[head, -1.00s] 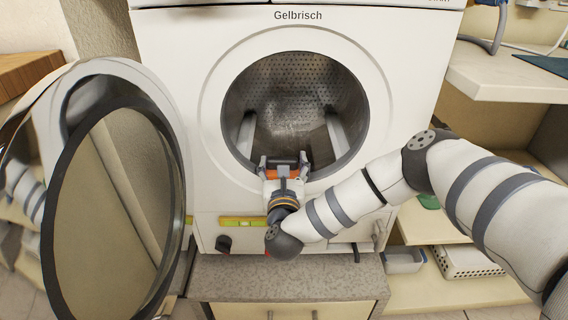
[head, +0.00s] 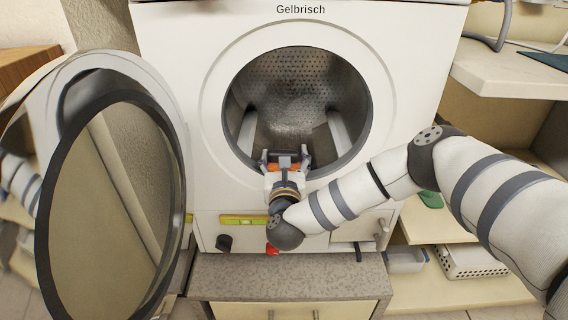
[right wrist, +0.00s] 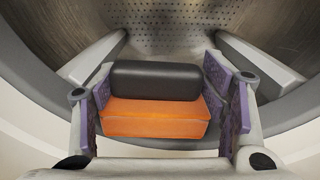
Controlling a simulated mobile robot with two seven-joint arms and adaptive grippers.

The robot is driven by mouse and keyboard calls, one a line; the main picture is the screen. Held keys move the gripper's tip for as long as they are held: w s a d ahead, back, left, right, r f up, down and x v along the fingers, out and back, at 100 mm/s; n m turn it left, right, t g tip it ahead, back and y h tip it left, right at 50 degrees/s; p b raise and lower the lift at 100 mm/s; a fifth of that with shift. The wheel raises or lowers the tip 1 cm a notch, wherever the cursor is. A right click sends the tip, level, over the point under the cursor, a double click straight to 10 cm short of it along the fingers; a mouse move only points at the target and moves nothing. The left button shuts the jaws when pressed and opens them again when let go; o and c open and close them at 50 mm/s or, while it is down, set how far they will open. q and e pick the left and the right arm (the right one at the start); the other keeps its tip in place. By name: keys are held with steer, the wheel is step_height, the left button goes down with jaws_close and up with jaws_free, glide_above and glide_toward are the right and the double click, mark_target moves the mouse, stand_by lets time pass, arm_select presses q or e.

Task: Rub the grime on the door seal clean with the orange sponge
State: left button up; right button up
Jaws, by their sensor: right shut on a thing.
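My right gripper (head: 286,159) is shut on the orange sponge (right wrist: 155,118), which has a dark block (right wrist: 155,80) along its far side. The sponge (head: 288,162) is at the lower front edge of the washer opening. The door seal (right wrist: 42,83) is the grey ring around the opening, and its right side shows in the head view (head: 368,110). I cannot tell whether the sponge touches the seal. I cannot make out the grime; the gripper and sponge hide part of the lower ring. My left gripper is not in view.
The round washer door (head: 108,205) stands open at the left. The perforated drum (head: 300,90) is empty where it shows. A stone-topped drawer unit (head: 290,277) is below the washer. A shelf (head: 510,75) and a white basket (head: 468,262) are at the right.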

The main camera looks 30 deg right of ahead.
steer(key=shift+s+a+r+p, duration=0.1)
steer(key=shift+s+a+p, duration=0.25)
steer(key=shift+s+p, duration=0.1)
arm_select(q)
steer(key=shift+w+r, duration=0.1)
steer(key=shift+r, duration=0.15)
arm_select(e)
step_height(320, 180, up, 7)
steer(key=p, duration=0.4)
steer(key=shift+d+r+p, duration=0.1)
steer(key=shift+r+p, duration=0.1)
steer(key=shift+p, duration=0.15)
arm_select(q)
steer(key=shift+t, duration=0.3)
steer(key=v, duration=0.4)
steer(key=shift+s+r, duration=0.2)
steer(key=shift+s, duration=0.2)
arm_select(e)
steer(key=shift+f, duration=0.2)
